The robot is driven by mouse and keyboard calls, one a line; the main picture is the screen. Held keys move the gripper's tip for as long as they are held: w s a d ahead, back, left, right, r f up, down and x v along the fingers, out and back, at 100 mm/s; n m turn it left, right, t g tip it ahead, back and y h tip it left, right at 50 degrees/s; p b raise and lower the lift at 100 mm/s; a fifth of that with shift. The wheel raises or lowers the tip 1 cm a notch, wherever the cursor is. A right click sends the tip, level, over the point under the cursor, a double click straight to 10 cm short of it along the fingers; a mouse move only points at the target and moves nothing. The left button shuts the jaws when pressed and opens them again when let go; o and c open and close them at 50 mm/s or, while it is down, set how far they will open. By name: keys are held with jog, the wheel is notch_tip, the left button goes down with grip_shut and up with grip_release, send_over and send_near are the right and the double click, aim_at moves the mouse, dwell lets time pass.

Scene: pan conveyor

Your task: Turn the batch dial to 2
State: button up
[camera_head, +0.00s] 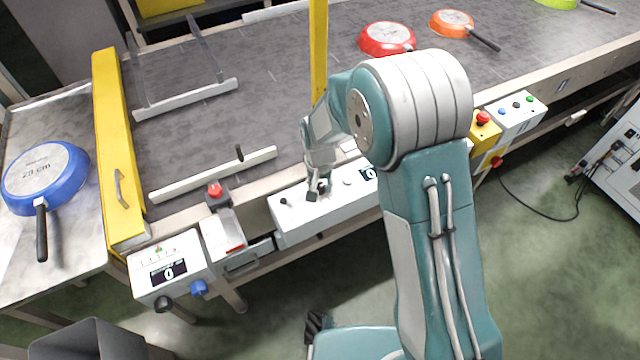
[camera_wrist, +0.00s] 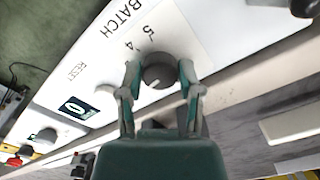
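The batch dial (camera_wrist: 158,70) is a round dark grey knob with a light pointer mark, on a white panel (camera_wrist: 215,35). "BATCH" and the numbers 5 and 4 are printed beside it; other numbers are hidden or out of view. My gripper (camera_wrist: 160,72) has one finger on each side of the dial, very close to its rim. I cannot tell whether the fingers touch it. In the head view my gripper (camera_head: 318,188) points down at the white control box (camera_head: 300,215). A display (camera_wrist: 76,108) on the panel reads 0.
The conveyor (camera_head: 200,120) lies behind the box, with a yellow post (camera_head: 318,60) close by my arm. Red (camera_head: 387,38), orange (camera_head: 452,22) and blue (camera_head: 45,175) pans lie farther off.

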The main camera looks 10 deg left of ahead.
aim_at(320, 186)
jog(key=shift+o, duration=1.1)
jog(key=shift+a, duration=0.1)
notch_tip(320, 186, up, 12)
jog(key=shift+w, duration=0.1)
jog(key=s+d+r+t, duration=0.1)
jog(key=s+d+r, duration=0.3)
jog(key=d+r, duration=0.25)
jog(key=s+d+r+t, duration=0.2)
jog(key=s+d+r, duration=0.2)
jog(key=d+r, duration=0.25)
jog(key=s+d+r+t, duration=0.2)
jog(key=s+d, duration=0.6)
jog(key=s, duration=0.5)
jog(key=shift+s+d+r+t, duration=0.25)
jog(key=shift+s+r+t, duration=0.05)
jog(key=shift+r, duration=0.55)
